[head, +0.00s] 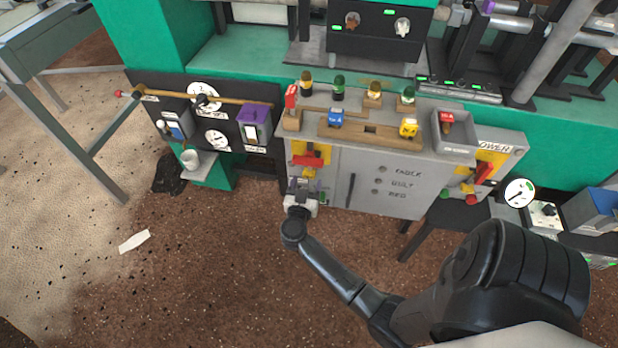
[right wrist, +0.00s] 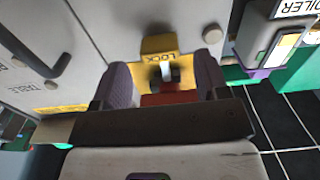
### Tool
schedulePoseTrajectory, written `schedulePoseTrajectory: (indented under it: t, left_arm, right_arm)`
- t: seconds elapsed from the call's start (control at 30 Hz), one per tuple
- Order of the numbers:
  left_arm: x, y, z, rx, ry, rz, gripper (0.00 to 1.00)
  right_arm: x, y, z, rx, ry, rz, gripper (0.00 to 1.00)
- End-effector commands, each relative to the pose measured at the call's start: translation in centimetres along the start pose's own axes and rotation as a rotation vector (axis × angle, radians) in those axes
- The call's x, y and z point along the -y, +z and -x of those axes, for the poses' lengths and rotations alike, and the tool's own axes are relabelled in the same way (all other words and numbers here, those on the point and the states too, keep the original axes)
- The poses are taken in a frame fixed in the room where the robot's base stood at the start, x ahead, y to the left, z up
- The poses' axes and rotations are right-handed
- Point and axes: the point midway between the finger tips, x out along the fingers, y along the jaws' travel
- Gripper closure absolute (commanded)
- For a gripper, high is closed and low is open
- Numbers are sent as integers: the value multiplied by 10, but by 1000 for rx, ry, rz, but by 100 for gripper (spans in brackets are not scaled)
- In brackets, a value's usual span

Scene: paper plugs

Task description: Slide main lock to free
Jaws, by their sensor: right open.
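The main lock shows in the head view as a yellow plate with a red lever (head: 308,160) on the left of the grey cabinet front. In the right wrist view its yellow plate (right wrist: 160,44) reads LOCK upside down, with a pale pin and a red part (right wrist: 165,99). My right gripper (head: 302,186) is open just below the lever in the head view. In the right wrist view its purple fingers (right wrist: 162,80) stand on both sides of the red part. I cannot tell whether they touch it. My left gripper is not in view.
A grey cabinet door with a dark handle (head: 350,190) is right of the lock. A dark gauge panel with a purple box (head: 254,124) is at its left. Another red lever (head: 484,173) is at the right. Colored plugs stand on top. The floor in front is open.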

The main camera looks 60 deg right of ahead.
Motion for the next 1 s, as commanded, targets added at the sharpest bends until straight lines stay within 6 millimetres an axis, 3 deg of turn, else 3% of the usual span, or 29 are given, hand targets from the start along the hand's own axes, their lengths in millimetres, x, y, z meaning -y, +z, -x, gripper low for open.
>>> schedulePoseTrajectory:
  t: [0.3,0.77,1.0]
  left_arm:
    - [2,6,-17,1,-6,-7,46]
    - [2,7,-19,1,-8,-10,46]
    - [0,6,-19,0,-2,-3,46]
  right_arm:
    - [0,2,-35,0,-1,0,32]
    - [0,0,-42,1,0,0,32]
    - [0,0,-41,1,0,0,55]
